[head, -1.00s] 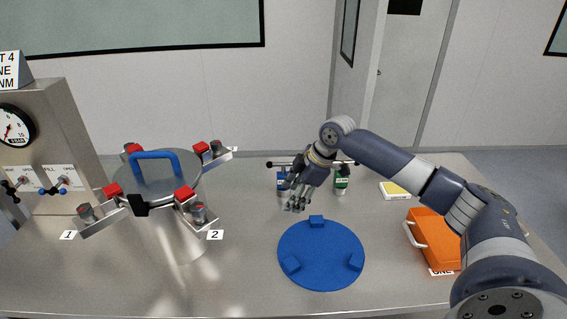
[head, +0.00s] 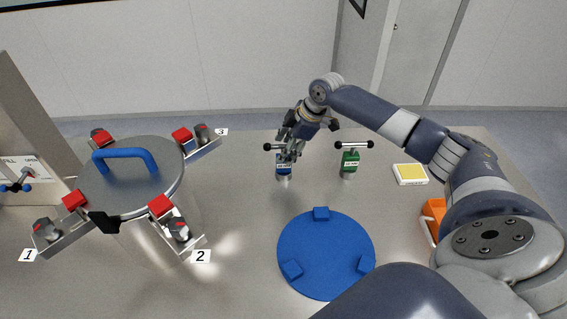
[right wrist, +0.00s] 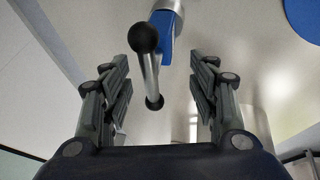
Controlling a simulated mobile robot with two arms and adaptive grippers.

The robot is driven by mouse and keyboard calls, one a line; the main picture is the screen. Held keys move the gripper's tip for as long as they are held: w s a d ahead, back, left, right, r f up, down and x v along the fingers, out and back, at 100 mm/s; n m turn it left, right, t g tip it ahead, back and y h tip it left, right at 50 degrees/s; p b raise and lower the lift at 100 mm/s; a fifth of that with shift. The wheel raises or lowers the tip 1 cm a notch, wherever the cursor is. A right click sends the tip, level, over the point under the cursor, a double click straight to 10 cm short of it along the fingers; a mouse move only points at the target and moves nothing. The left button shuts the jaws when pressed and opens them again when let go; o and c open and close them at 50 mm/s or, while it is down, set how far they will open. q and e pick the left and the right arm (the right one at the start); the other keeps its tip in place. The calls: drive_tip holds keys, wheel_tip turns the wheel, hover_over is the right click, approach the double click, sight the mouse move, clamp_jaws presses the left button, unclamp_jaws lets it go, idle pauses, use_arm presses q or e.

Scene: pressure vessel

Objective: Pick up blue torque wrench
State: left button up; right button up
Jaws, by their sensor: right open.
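The blue torque wrench (head: 283,167) stands upright on the table, with a T-bar handle and black ball ends. In the head view my right gripper (head: 293,148) is at its top and hides part of the handle. In the right wrist view the wrench's T-bar (right wrist: 149,75) and blue body (right wrist: 166,38) show between and beyond the fingers of my right gripper (right wrist: 160,78). The fingers are open, one on each side of the bar, and I see no contact. My left gripper is not in view.
A green torque wrench (head: 350,160) stands to the right of the blue one. A blue round plate (head: 325,255) lies in front. A pressure vessel (head: 135,180) with a blue handle stands at left. A yellow-and-white box (head: 411,174) and an orange case (head: 434,215) are at right.

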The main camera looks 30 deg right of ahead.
drive_tip(key=shift+w+a+f+p, duration=0.1)
drive_tip(key=shift+w+f+p, duration=0.2)
drive_tip(key=shift+f, duration=0.35)
drive_tip(key=p+x, duration=0.1)
drive_tip(key=x, duration=0.2)
drive_tip(key=shift+s+a+f, duration=0.1)
drive_tip(key=shift+a+f, duration=0.05)
drive_tip(key=shift+f, duration=0.55)
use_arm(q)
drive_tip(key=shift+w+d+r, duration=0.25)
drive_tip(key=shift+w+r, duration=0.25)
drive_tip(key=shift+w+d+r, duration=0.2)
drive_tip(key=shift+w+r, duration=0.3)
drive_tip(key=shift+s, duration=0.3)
use_arm(e)
clamp_jaws()
drive_tip(key=shift+r, duration=0.15)
